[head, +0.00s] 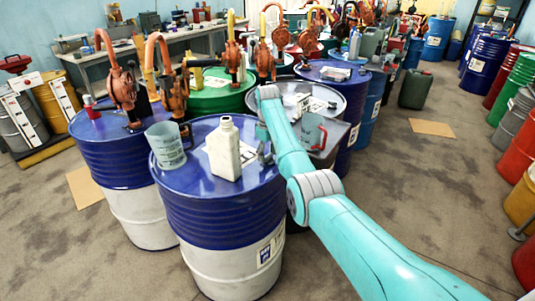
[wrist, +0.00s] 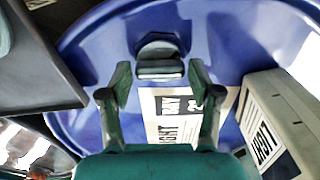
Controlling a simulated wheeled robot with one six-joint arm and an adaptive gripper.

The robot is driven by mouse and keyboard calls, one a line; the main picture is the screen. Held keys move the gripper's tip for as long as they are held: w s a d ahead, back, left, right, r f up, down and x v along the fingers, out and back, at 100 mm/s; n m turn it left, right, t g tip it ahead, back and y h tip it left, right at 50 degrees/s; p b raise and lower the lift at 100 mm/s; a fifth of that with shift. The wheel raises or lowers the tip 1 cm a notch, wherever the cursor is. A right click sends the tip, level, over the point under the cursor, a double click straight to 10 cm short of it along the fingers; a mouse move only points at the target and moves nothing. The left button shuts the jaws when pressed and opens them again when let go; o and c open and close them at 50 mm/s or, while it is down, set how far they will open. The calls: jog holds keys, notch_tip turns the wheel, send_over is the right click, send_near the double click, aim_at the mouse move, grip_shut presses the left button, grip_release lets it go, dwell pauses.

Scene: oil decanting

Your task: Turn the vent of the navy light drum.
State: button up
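The navy light drum (head: 217,205) has a blue upper part and a white lower part, and stands at the front in the head view. Its blue lid also fills much of the wrist view (wrist: 225,40), with a white label (wrist: 165,115) on it. The vent (wrist: 160,55), a dark grey round cap with a raised bar, is on the lid in the wrist view. My gripper (wrist: 160,76) is open, one finger on each side of the vent's bar, with gaps showing. In the head view my gripper (head: 266,150) is low at the lid's right side, and the vent cannot be made out.
A white bottle (head: 224,152) stands on the lid, close to my gripper, and shows at right in the wrist view (wrist: 285,125). A translucent measuring jug (head: 166,147) is at the lid's left. A grey container with a red handle (head: 328,140) is just right. Other drums crowd behind.

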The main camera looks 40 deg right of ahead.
jog(key=c, duration=0.6)
jog(key=shift+m, duration=0.3)
jog(key=m, duration=1)
jog(key=shift+m, duration=2.1)
